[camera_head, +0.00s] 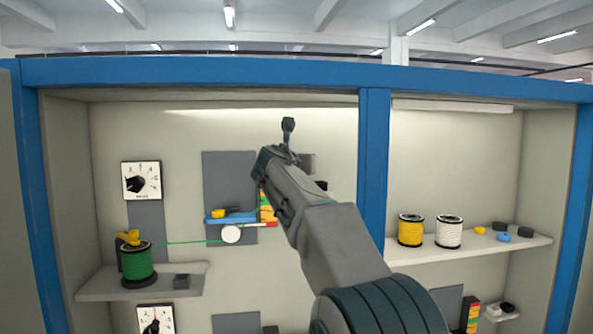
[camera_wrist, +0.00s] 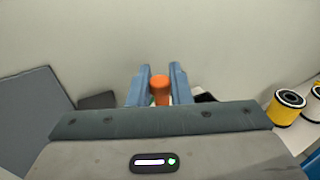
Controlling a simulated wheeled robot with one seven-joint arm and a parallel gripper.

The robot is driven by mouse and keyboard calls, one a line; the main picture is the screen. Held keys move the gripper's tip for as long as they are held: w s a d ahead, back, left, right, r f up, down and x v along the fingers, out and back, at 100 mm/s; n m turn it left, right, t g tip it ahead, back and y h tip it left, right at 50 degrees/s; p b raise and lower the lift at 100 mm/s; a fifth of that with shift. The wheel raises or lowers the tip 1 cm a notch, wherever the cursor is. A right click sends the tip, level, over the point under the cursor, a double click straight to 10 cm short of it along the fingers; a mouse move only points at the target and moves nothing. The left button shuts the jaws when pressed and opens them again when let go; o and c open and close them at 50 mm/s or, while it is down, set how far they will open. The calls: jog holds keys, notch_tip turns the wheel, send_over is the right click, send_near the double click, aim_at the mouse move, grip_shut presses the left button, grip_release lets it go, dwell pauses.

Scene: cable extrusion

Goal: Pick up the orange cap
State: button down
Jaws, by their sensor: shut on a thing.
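The orange cap (camera_wrist: 160,82) shows in the wrist view, between the two blue-grey fingers of my gripper (camera_wrist: 158,88). The fingers are shut on it. Its lower part is hidden behind the front edge of my wrist. In the head view my arm reaches up across the middle, and my gripper (camera_head: 288,140) is at its upper end in front of the back wall. I cannot make out the cap in the head view.
A green spool (camera_head: 138,264) stands on the left shelf (camera_head: 100,284), its green line running right to a white roller (camera_head: 231,234). A yellow spool (camera_head: 411,230), a white spool (camera_head: 449,232) and small caps stand on the right shelf (camera_head: 400,252). A blue post (camera_head: 374,180) divides the bays.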

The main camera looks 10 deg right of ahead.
jog(key=r+b+v, duration=0.1)
jog(key=v, duration=1.6)
jog(key=shift+s+r, duration=0.35)
jog(key=shift+r, duration=0.1)
jog(key=shift+a+f+b, duration=0.1)
jog(key=shift+b, duration=0.2)
